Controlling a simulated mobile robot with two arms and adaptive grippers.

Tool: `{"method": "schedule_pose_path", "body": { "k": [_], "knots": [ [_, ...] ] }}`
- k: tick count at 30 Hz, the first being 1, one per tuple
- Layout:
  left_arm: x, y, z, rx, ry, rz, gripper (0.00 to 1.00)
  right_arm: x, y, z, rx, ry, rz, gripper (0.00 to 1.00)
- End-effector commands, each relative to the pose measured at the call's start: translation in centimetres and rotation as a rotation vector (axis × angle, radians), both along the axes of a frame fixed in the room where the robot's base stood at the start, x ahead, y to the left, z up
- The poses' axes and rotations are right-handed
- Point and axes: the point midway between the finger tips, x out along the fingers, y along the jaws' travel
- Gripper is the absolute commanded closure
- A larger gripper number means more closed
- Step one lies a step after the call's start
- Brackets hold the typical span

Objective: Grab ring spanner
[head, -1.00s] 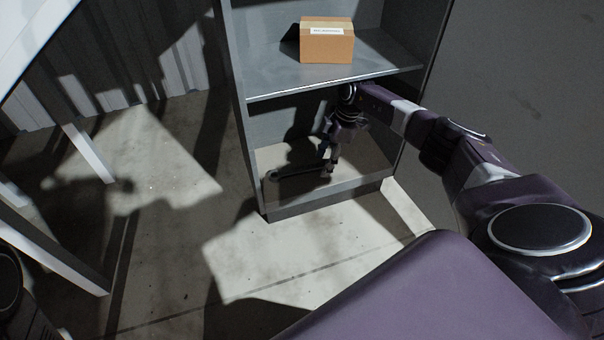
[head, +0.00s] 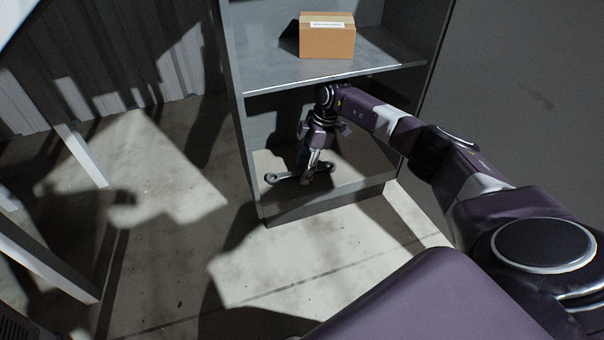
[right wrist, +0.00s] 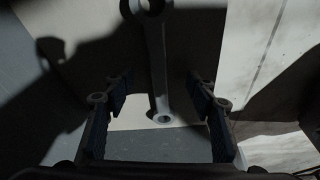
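The ring spanner (head: 271,178) lies on the bottom shelf of the grey shelf unit, roughly left to right, with a ring at each end. My right gripper (head: 308,178) reaches down into the bottom compartment, over the middle of the spanner. In the right wrist view the spanner's shank (right wrist: 158,65) runs between the two spread fingers of the right gripper (right wrist: 163,105). Gaps show on both sides, so the gripper is open and not closed on it. The exact height of the fingertips above the shelf is hard to tell. My left gripper is not in view.
A cardboard box (head: 327,40) stands on the upper shelf (head: 285,78), above my right forearm. The bottom shelf (head: 345,183) has a front lip and side walls. A white-legged table (head: 80,155) stands at the left. The floor in front is clear.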

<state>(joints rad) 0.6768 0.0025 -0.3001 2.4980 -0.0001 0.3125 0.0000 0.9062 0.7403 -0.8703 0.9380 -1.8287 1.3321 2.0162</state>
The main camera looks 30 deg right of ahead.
Motion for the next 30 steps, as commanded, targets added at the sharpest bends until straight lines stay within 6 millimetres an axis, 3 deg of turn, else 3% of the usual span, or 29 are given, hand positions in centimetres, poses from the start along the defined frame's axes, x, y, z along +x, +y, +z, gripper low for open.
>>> {"method": "schedule_pose_path", "body": {
  "k": [2, 14, 30],
  "knots": [
    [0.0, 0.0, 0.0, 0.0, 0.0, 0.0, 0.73, 0.0, 0.0, 0.0, 0.0, 0.0, 0.0, 0.57],
    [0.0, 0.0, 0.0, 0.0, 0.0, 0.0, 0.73, 0.0, 0.0, 0.0, 0.0, 0.0, 0.0, 1.0],
    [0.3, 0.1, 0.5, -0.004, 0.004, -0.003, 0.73, 0.1, 0.0, 1.1, 0.0, -0.002, -0.001, 1.0]
  ]
}}
